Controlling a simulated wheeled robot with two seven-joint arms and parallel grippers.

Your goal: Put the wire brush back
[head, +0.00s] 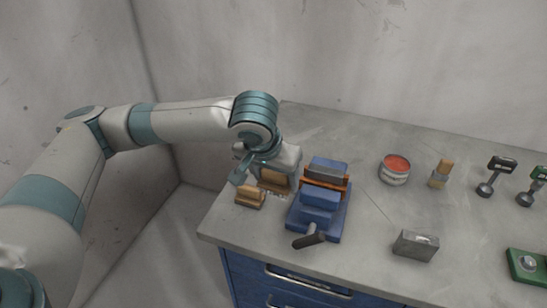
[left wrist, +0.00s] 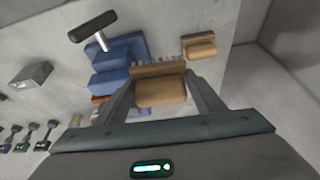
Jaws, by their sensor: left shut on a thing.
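My left gripper (head: 268,172) is at the left part of the bench, left of the blue vise. It is shut on a tan wooden-backed brush (head: 274,180), which I take to be the wire brush. In the left wrist view the brush (left wrist: 160,92) sits between the two fingers of the gripper (left wrist: 163,98). I cannot tell whether the brush touches the bench. A second, similar tan brush (head: 250,196) lies beside it near the left edge; it also shows in the left wrist view (left wrist: 199,45).
The blue vise (head: 318,212) with its dark handle stands close to the right of the held brush. A red-topped can (head: 395,169), a small wooden-handled item (head: 440,174), a grey metal block (head: 415,245) and a green item (head: 528,265) stand farther right on the grey bench (head: 360,240).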

